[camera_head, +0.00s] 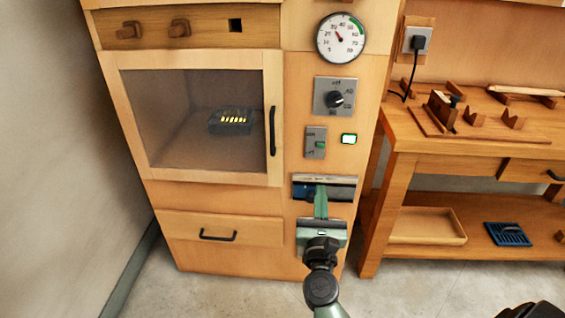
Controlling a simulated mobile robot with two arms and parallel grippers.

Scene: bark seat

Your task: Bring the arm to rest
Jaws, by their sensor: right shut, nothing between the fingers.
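My right gripper (321,203) is shut and empty, its green fingers together. It is in front of a dark recess with a metal strip (345,183) low on the right side of a wooden cabinet (230,197). I cannot tell whether the fingertips touch the recess. The gripper hides part of the recess and of the panel below it. My left gripper is not in view.
The cabinet's windowed door (165,110) is shut, with a dark block glowing yellow (232,120) behind it. Above the gripper are a gauge (341,39), a dial (335,98), a switch (316,143) and a lit green lamp (349,139). A workbench (420,142) stands at right.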

